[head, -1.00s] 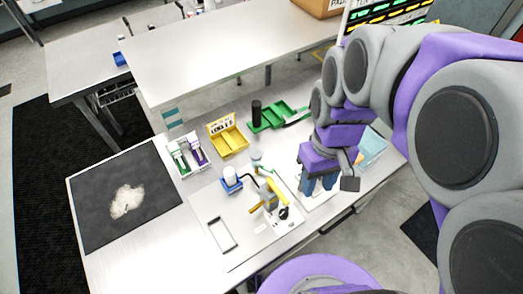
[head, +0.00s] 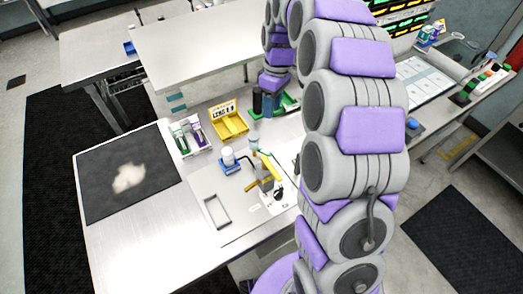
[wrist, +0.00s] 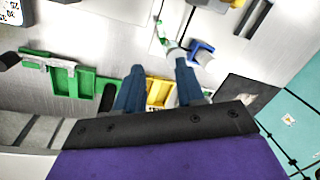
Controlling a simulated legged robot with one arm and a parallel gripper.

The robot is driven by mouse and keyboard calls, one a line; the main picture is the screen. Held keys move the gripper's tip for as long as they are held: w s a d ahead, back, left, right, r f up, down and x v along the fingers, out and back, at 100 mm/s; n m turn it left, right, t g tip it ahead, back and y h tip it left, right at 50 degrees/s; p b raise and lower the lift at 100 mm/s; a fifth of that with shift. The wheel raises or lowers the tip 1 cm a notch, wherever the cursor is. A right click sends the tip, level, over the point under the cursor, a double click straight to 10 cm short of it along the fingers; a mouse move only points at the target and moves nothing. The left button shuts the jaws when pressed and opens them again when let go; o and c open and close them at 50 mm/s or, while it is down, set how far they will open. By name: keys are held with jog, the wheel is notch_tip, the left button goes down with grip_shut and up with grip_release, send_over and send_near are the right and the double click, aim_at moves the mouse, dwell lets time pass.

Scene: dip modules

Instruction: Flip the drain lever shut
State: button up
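A small fixture with a yellow bar (head: 267,184) and a black knob (head: 278,193) stands on the white panel. I cannot tell for sure which part is the drain lever, or its position. A clear vessel (head: 254,138) stands behind the fixture; it also shows in the wrist view (wrist: 172,45). My gripper (head: 265,112) is near the green tray, behind the fixture and away from it. In the wrist view its two blue fingers (wrist: 157,72) are apart with nothing held between them.
A blue holder with a white bottle (head: 229,158) stands left of the fixture. A yellow bin (head: 231,123), a green tray (head: 287,103), a tube rack (head: 188,138) and a dark mat with white powder (head: 97,190) are around it. A metal frame (head: 217,212) lies in front.

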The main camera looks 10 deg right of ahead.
aim_at(263, 153)
jog(key=f+b, duration=0.1)
jog(key=f, duration=0.4)
jog(key=s+a+f+b, duration=0.1)
jog(key=f, duration=0.5)
jog(key=s+a+f+b, duration=0.1)
jog(key=f, duration=0.5)
jog(key=shift+f, duration=0.1)
jog(key=shift+c, duration=0.2)
grip_shut()
